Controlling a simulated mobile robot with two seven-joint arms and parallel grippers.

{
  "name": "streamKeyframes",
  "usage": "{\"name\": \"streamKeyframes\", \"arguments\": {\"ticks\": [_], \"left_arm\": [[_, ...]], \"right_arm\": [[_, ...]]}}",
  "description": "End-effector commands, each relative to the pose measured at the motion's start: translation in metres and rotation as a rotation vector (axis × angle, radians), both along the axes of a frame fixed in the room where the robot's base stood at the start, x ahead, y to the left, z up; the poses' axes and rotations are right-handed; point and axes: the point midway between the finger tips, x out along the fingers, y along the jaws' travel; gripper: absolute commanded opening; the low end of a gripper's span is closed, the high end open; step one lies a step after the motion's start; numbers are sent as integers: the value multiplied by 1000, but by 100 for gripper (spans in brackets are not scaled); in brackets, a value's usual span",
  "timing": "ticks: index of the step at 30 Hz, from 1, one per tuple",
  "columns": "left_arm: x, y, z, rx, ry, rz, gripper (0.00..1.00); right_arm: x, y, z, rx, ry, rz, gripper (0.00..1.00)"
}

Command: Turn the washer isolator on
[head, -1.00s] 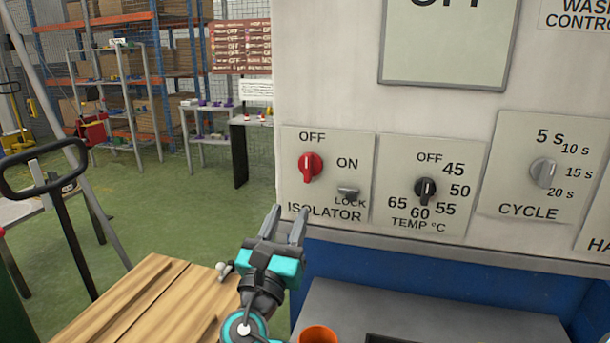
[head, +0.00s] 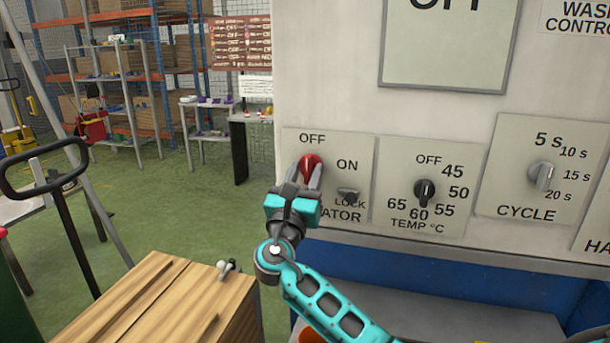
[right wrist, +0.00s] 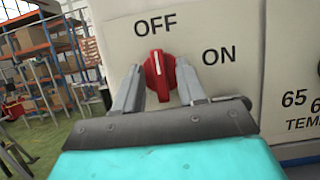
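The red isolator knob (head: 311,163) is on the isolator panel (head: 358,158) at the left of the washer's front. It also shows in the right wrist view (right wrist: 159,75), where its white mark points up toward OFF. ON is printed to its right. My right gripper (head: 307,172) is at the knob, with its fingers open on the knob's left and right. In the right wrist view the gripper (right wrist: 160,88) shows gaps beside the knob, so the fingers look apart from it. The gripper hides part of the ISOLATOR label. My left gripper is out of view.
The temperature dial (head: 425,192) and cycle dial (head: 541,176) are further right. A wooden crate (head: 150,310) stands low on the left. A dark looped handle (head: 45,170) rises at far left.

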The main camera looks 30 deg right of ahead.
Motion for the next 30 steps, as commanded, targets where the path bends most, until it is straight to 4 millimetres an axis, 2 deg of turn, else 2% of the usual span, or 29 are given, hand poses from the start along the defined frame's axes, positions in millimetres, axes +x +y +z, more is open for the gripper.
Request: {"name": "streamKeyframes", "arguments": {"ticks": [2,13,23,30], "left_arm": [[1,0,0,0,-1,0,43],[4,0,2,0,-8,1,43],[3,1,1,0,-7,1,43],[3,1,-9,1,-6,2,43]], "right_arm": [[0,0,0,0,0,0,36],[0,0,0,0,0,0,1],[0,0,-1,5,-4,-1,0],[0,1,-3,53,-61,1,0]]}}
